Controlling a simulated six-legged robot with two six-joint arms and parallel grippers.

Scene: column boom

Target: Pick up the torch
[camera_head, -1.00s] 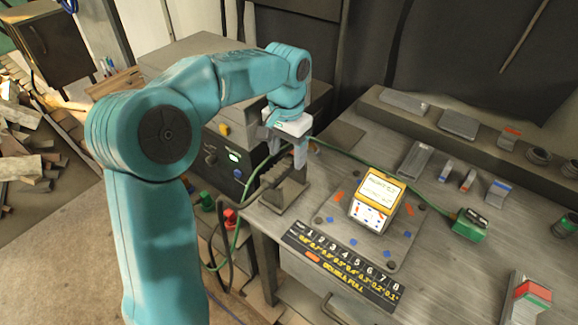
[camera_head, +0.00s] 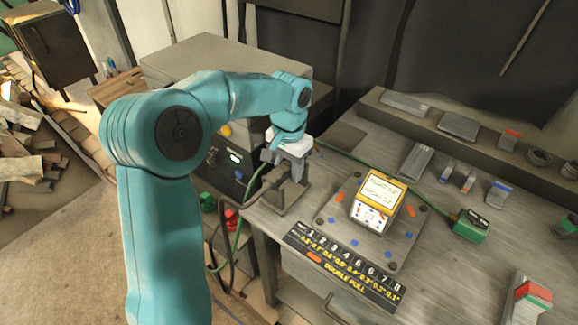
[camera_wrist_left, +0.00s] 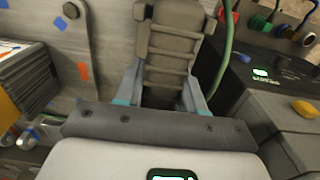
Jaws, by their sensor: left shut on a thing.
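The torch (camera_head: 283,185) is a dark grey tool at the left end of the metal bench, with a black cable looping down from it. My left gripper (camera_head: 288,168) points down over it and is shut on it. In the left wrist view the torch's ribbed grey grip (camera_wrist_left: 172,45) stands between the two fingers of the left gripper (camera_wrist_left: 162,90). The palm hides the near end of the torch. I cannot tell whether the torch is clear of its rest. My right gripper is not in view.
A yellow-topped box (camera_head: 378,200) stands on a plate right of the torch. A green block (camera_head: 470,226) with a green cable lies farther right. A grey machine (camera_head: 225,65) with knobs stands left of the bench. Metal stock (camera_head: 415,162) lies toward the back.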

